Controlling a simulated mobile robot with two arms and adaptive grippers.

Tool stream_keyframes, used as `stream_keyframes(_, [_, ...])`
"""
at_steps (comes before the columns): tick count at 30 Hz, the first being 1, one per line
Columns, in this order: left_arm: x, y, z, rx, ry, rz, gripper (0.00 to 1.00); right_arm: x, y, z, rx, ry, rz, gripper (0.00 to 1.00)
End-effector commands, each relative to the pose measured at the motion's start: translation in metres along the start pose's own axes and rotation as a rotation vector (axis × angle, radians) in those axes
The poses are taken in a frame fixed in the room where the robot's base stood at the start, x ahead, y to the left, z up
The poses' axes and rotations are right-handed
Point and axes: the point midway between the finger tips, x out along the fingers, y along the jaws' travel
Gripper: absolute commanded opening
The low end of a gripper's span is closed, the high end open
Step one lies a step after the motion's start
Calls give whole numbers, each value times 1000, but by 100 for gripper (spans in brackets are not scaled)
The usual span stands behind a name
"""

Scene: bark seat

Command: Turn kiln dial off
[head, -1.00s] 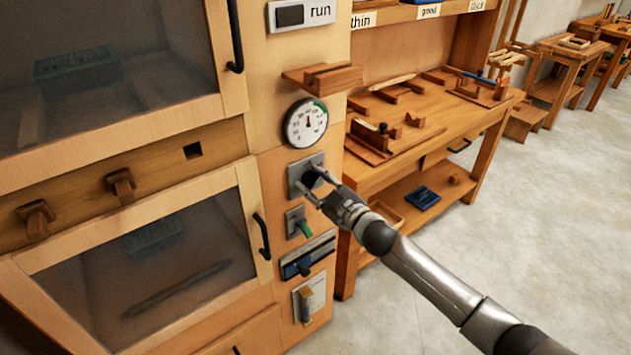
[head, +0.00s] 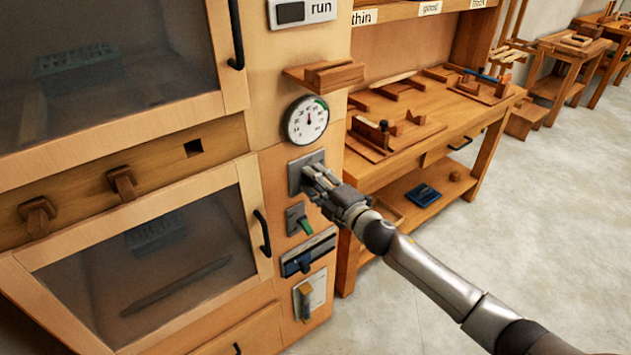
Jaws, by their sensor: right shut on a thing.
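The kiln is a wooden cabinet with two dark-windowed doors and a control column (head: 263,130) on its right side. The kiln dial is a dark knob on a square grey plate (head: 296,176), below the round gauge (head: 307,121). My right gripper (head: 311,178) is at that plate, shut on the dial, and its fingers hide the knob. Which way the dial points cannot be seen. The gauge needle points about straight up. My left gripper is not in view.
Below the dial are a green-handled switch (head: 304,224), a blue slider (head: 306,260) and a tan lever (head: 306,301). A small wooden shelf (head: 323,76) juts out above the gauge. A workbench (head: 440,130) stands at right; the floor (head: 500,260) beside it is clear.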

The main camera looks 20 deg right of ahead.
Motion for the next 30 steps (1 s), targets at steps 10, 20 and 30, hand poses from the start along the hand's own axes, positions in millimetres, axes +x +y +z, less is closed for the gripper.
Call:
stream_keyframes(10, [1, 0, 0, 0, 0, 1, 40, 0, -1, -1, -112, 2, -1, 15])
stream_keyframes(20, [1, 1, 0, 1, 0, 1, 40, 0, -2, -1, -127, 2, -2, 15])
stream_keyframes(30, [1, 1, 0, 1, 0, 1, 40, 0, -2, -1, -126, 1, -2, 61])
